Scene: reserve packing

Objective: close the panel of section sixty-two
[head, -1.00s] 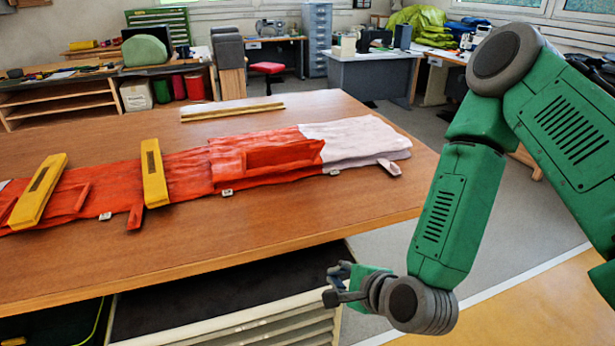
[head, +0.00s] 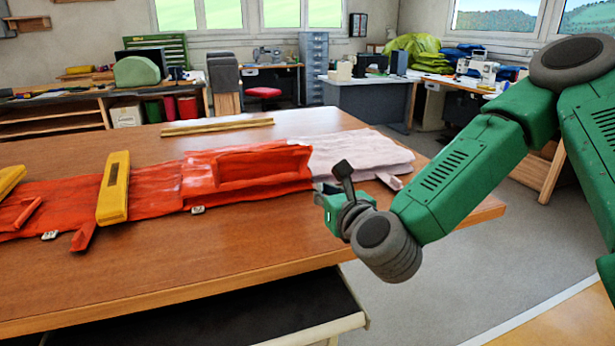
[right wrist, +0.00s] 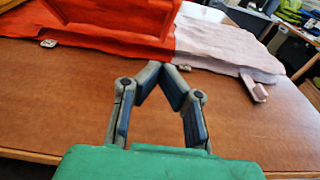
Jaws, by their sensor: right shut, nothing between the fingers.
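A long orange fabric piece (head: 155,190) lies across the wooden table (head: 230,252), with a pale pink-white section (head: 358,152) at its right end. An orange panel (head: 262,166) near that end stands partly raised, with an open fold beneath its upper edge. Small white tags (head: 198,210) lie along the near edge; I cannot read a section number. My right gripper (head: 330,202) is over the table's near right part, in front of the pale section. In the right wrist view its fingers (right wrist: 163,72) meet at the tips, empty, short of the fabric. My left gripper is not in view.
A yellow bar (head: 114,188) lies across the orange fabric, and another yellow bar (head: 10,178) is at the left edge. A long wooden strip (head: 218,127) lies behind the fabric. The table's near side is bare. A dark open drawer (head: 250,312) is below its front edge.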

